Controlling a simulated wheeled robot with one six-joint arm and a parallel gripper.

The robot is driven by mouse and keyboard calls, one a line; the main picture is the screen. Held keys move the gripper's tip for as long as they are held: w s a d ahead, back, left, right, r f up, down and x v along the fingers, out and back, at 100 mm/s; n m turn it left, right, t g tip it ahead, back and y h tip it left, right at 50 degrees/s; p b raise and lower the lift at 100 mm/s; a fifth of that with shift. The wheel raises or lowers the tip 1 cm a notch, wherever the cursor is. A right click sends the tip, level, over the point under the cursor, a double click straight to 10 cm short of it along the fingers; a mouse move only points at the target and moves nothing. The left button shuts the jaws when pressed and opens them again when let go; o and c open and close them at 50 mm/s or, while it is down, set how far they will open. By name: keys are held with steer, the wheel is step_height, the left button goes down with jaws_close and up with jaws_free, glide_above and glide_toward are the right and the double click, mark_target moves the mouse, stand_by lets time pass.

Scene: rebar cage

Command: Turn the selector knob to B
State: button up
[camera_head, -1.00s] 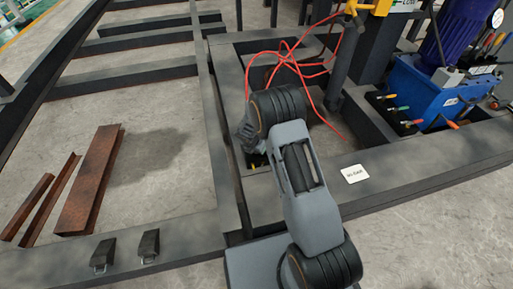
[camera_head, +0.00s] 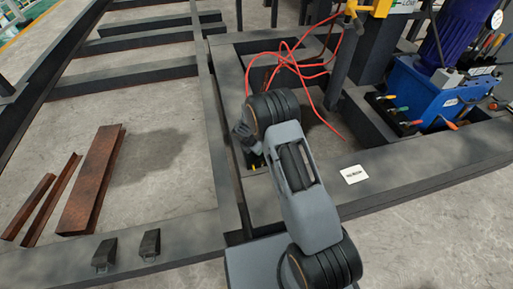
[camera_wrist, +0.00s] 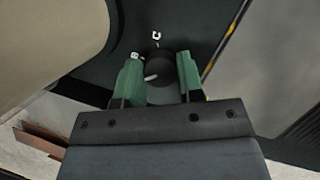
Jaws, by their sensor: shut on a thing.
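The selector knob (camera_wrist: 163,70) is a dark round knob on a dark panel, at the upper middle of the wrist view. A short white mark on it points left in the picture. A white letter, which looks like a turned C (camera_wrist: 156,35), stands above the knob. A smaller white mark (camera_wrist: 136,57) lies at the left fingertip, partly covered and unreadable. My gripper (camera_wrist: 159,60) has green fingers on both sides of the knob and is shut on it. In the head view, my arm hides the knob and the gripper.
A yellow-and-dark edge (camera_wrist: 222,45) runs right of the knob, and a beige rounded shape (camera_wrist: 50,45) fills the upper left. In the head view, red cables (camera_head: 290,62) lie beyond my arm, with a blue machine (camera_head: 425,90) at right and rusty steel pieces (camera_head: 92,180) at left.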

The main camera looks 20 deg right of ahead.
steer(key=o, duration=0.9)
steer(key=p+v, duration=0.5)
steer(key=v, duration=0.8)
steer(key=shift+r, duration=0.4)
steer(key=shift+a, duration=0.1)
